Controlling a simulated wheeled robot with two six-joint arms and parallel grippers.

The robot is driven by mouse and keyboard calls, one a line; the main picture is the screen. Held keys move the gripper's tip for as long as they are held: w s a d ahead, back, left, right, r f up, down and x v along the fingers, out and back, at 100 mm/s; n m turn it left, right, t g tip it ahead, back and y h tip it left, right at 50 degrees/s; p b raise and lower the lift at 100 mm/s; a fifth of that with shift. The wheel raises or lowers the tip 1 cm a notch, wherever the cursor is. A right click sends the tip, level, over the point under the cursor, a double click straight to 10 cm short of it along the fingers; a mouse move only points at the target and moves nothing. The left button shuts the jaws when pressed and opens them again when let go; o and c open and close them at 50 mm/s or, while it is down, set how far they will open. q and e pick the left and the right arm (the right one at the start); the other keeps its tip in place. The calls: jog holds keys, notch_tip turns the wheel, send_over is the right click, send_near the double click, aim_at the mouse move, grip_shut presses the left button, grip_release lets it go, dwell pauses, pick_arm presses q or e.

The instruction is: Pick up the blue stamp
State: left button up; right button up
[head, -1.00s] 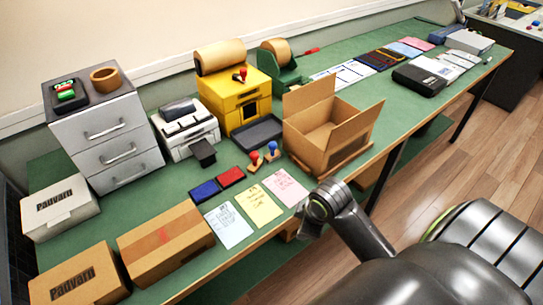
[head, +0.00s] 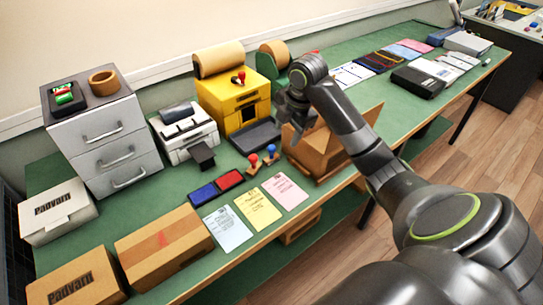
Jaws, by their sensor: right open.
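The blue stamp (head: 271,152) stands upright on the green table, just right of a red stamp (head: 254,162). My right gripper (head: 288,118) is open and empty, above and slightly right of the blue stamp and apart from it. It hangs over the table between the dark tray and the open cardboard box. My left gripper is not in view.
The open cardboard box (head: 318,147) stands close right of the stamps, partly hidden by my right arm. A dark tray (head: 255,136) lies behind them. Blue (head: 203,194) and red (head: 230,180) ink pads and a pink paper (head: 285,191) lie in front.

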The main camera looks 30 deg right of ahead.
jog(key=n, duration=0.2)
send_near(272, 147)
jog(key=p+x, duration=0.2)
jog(key=x, duration=0.2)
jog(key=shift+s+d+f+p, duration=0.15)
jog(key=shift+s+f+p, duration=0.05)
jog(key=shift+p, duration=0.2)
jog(key=shift+w+p+x, duration=0.2)
jog(key=shift+p+x, duration=0.4)
jog(key=shift+x, duration=1.6)
grip_shut()
